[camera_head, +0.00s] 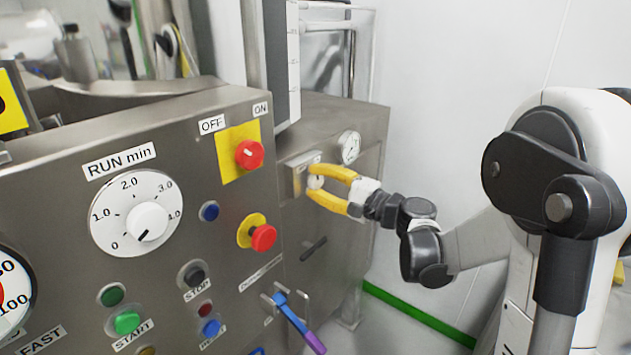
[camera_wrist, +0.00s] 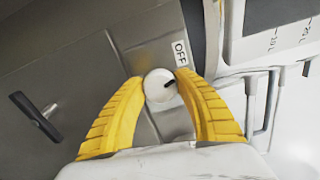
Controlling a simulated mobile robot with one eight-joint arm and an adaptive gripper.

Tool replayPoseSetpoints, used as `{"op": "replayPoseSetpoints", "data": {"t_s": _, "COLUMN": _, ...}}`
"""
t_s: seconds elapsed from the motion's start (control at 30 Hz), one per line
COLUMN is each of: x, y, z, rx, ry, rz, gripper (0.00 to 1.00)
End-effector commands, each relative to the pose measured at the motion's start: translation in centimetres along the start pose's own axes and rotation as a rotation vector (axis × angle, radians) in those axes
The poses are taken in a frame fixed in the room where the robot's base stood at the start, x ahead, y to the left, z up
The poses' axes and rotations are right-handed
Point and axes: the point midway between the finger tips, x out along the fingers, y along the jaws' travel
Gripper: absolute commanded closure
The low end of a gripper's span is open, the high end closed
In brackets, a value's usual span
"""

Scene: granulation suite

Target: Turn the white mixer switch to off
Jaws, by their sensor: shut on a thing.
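The white mixer switch (camera_head: 315,182) is a small round knob on a light plate on the steel side panel. It also shows in the wrist view (camera_wrist: 157,88), with a short black mark at its right side, pointing right and slightly up. An OFF label (camera_wrist: 181,53) sits just above and right of it in that view. My gripper (camera_head: 311,181) has its two yellow fingers closed around the knob, one on each side; the wrist view shows the same (camera_wrist: 160,78). Any second label on the plate is hidden or unreadable.
A red knob on a yellow plate (camera_head: 249,154) and a red mushroom button (camera_head: 263,237) are on the nearer panel, left of my gripper. Free floor lies right.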

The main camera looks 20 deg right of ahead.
Motion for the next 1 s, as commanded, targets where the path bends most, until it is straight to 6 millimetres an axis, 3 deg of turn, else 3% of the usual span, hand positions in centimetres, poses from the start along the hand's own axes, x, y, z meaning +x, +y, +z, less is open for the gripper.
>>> {"op": "replayPoseSetpoints", "data": {"t_s": 0.4, "x": -0.02, "y": 0.02, "z": 0.0, "rx": -0.179, "ry": 0.0, "rz": 0.001, "gripper": 0.94}}
{"op": "replayPoseSetpoints", "data": {"t_s": 0.93, "x": -0.02, "y": 0.02, "z": -0.01, "rx": -0.202, "ry": 0.0, "rz": 0.001, "gripper": 0.94}}
{"op": "replayPoseSetpoints", "data": {"t_s": 0.97, "x": -0.02, "y": 0.02, "z": -0.01, "rx": -0.202, "ry": 0.0, "rz": 0.001, "gripper": 0.58}}
{"op": "replayPoseSetpoints", "data": {"t_s": 1.0, "x": -0.02, "y": 0.02, "z": -0.01, "rx": -0.202, "ry": 0.0, "rz": 0.001, "gripper": 0.46}}
